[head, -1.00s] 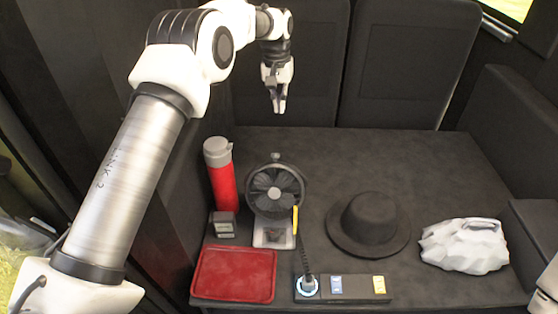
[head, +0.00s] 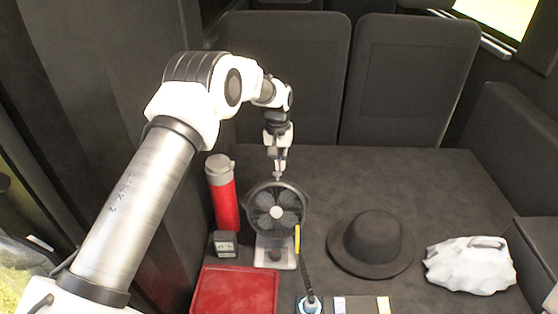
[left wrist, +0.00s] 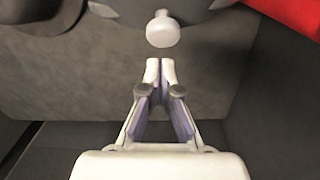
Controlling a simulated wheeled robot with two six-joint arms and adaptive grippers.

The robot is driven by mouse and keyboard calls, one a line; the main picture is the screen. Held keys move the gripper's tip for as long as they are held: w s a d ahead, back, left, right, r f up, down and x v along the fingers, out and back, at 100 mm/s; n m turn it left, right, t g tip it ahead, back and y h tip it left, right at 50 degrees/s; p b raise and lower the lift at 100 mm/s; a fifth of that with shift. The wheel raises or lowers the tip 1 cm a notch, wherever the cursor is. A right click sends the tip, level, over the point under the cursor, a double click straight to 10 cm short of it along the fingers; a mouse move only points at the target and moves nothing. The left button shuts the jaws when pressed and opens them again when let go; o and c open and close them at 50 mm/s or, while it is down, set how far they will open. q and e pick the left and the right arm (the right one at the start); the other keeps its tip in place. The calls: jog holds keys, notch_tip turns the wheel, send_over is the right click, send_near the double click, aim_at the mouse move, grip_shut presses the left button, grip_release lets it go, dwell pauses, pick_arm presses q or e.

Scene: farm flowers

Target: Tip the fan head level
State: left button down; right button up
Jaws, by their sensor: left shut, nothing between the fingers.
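The fan (head: 277,210) stands on the table with its dark round cage facing me, on a pale base, with a yellow strip at its right. My left gripper (head: 278,175) is shut and empty, pointing down at the top of the cage. In the left wrist view, the shut fingertips (left wrist: 160,66) lie just short of a pale round knob (left wrist: 163,29) at the fan's top, with a small gap in the picture. Whether they touch the fan is not clear. Most of the fan is out of the wrist view. My right gripper is not in view.
A red flask (head: 222,195) stands close left of the fan, with a small dark box (head: 225,244) in front. A red tray (head: 235,292) lies at the front left. A black hat (head: 371,243) and a crumpled white bag (head: 470,265) lie to the right. Seats rise behind.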

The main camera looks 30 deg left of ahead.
pick_arm(q)
jog(key=shift+s+d+r, duration=0.1)
jog(key=shift+s+r, duration=0.05)
jog(key=shift+s, duration=0.25)
jog(key=shift+s+d+r, duration=0.1)
jog(key=shift+s+r, duration=0.05)
jog(key=shift+s, duration=0.25)
